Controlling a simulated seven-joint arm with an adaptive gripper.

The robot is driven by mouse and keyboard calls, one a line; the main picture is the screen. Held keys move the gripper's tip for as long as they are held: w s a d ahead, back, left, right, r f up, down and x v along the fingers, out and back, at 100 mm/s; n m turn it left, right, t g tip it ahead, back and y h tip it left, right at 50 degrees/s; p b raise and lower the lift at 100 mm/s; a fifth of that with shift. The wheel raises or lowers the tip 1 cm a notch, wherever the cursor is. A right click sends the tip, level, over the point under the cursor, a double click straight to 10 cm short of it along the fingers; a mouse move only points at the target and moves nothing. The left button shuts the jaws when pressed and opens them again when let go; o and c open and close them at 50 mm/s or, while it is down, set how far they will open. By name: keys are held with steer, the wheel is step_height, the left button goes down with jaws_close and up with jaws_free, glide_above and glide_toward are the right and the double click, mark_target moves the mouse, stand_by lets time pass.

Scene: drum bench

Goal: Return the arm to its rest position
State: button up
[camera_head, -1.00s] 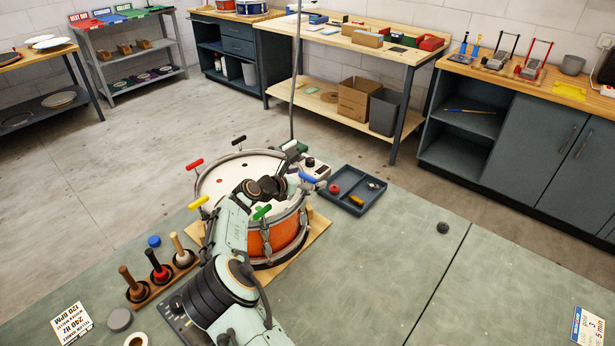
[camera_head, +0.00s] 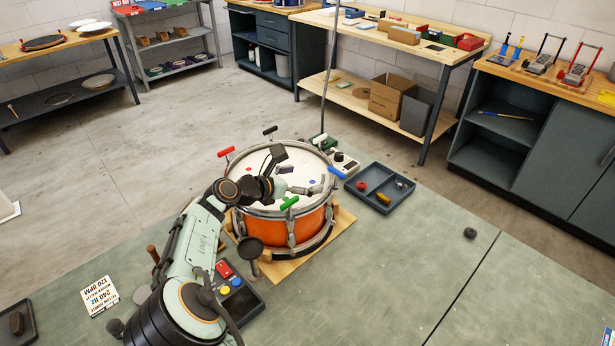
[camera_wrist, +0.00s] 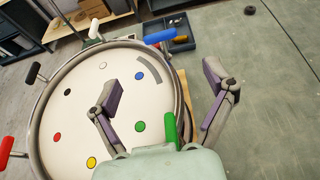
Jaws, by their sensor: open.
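My gripper (camera_head: 302,187) is above the drum's pale head in the head view, at the end of my bent arm. The wrist view shows its two fingers spread wide, with nothing between the tips (camera_wrist: 160,82). One finger is over the drumhead and the other reaches past the rim over the bench side. The orange drum (camera_head: 270,227) stands upright on a wooden base. Its head (camera_wrist: 78,107) bears several coloured dots, and coloured T-handles stand around the rim. I cannot tell the exact height of the fingers above the drum.
A dark divided tray (camera_head: 362,200) holds small red and yellow items right of the drum. A button panel (camera_head: 246,302) lies beside my arm, which hides most of the mallet area. A black knob-like piece (camera_head: 470,233) sits on the otherwise clear right bench. A thin pole (camera_head: 328,65) rises behind the drum.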

steer(key=s+d+r+m+g+y, duration=0.1)
steer(key=d+r+m+g, duration=0.2)
steer(key=d, duration=0.7)
steer(key=s+d+r+m, duration=0.25)
steer(key=d+r, duration=0.25)
steer(key=d, duration=0.5)
steer(key=s+d+r+m+g+y, duration=0.1)
steer(key=s+d+m+y, duration=0.25)
steer(key=s, duration=0.35)
steer(key=s+a+f+m+g+y, duration=0.2)
steer(key=s+a+m, duration=0.2)
steer(key=s, duration=0.5)
steer(key=s+a+f+m+g+y, duration=0.1)
steer(key=s+a+f+m+g, duration=0.1)
steer(key=s+m, duration=0.5)
steer(key=s+a+f+m+g+y, duration=0.1)
steer(key=s+a+f+m, duration=0.3)
steer(key=s, duration=0.8)
steer(key=a+m+y, duration=0.1)
steer(key=a+m, duration=0.1)
steer(key=shift+s+a+g+y, duration=0.3)
steer(key=shift+s+g+y, duration=0.05)
steer(key=shift+g, duration=0.05)
